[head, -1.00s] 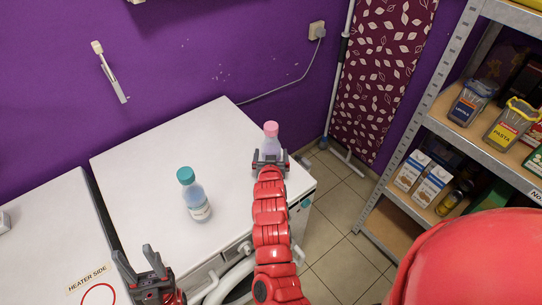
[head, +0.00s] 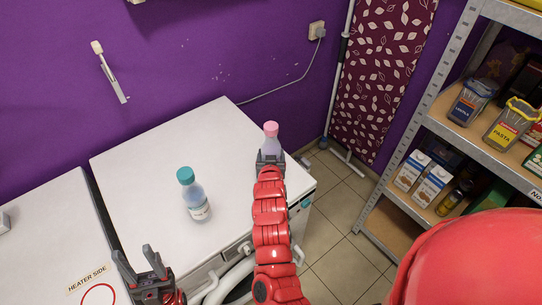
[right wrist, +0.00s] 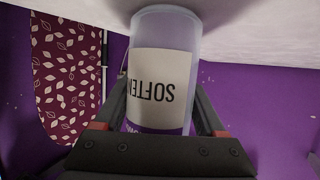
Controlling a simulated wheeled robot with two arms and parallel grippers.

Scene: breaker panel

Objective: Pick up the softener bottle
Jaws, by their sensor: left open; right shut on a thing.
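The softener bottle (head: 271,140), clear with a pink cap, stands upright on the white machine top (head: 140,170) near its right edge. Its label shows upside down in the right wrist view (right wrist: 162,82), reading "SOFTEN". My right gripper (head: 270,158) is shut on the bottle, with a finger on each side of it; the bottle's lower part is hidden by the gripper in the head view. I cannot tell whether the bottle touches the top. My left gripper (head: 143,268) is open and empty at the lower left, by the machine's front edge.
A bottle with a teal cap (head: 194,194) stands on the same top, left of my right arm. A white surface marked "HEATER SIDE" (head: 60,240) lies at the left. A metal shelf (head: 478,148) with cartons and jars stands at the right. Tiled floor (head: 345,215) lies between.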

